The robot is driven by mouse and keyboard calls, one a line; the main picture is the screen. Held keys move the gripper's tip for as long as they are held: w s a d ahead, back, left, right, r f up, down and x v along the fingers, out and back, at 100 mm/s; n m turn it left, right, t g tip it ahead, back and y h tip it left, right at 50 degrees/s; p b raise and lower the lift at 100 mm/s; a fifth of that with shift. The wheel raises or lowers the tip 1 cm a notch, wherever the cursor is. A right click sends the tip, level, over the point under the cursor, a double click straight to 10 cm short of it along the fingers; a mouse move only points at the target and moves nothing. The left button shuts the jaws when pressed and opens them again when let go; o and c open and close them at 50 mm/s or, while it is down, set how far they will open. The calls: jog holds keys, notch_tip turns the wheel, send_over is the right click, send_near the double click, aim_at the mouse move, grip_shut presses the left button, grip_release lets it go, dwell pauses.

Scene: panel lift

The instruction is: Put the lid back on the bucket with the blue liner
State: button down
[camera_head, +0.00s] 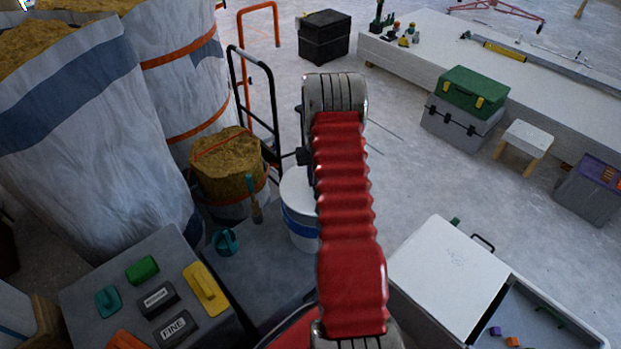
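A white bucket (299,231) with a blue band stands just left of my arm, near the middle of the picture. My red, ribbed arm covers its right side. Its top (296,187) looks pale, and I cannot tell whether that is a lid or an open mouth. No blue liner can be made out for sure. No separate lid can be picked out. My arm reaches up the middle of the view and ends in a grey ribbed part. My gripper's fingers do not show; the arm hides what lies behind it.
Left of the bucket stand a sand-filled bucket (226,165), large sacks (75,130) and a grey bench (90,285) with coloured tools. A black hand truck (272,100) stands behind. A white-topped box (450,275) and open tray (545,325) are at right.

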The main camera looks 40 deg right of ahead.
jog(key=shift+f, duration=3.15)
jog(key=shift+f, duration=0.15)
dwell(0.5)
jog(key=c, duration=1.1)
grip_release()
jog(key=shift+a, duration=0.1)
jog(key=shift+r, duration=3.5)
jog(key=shift+c, duration=0.5)
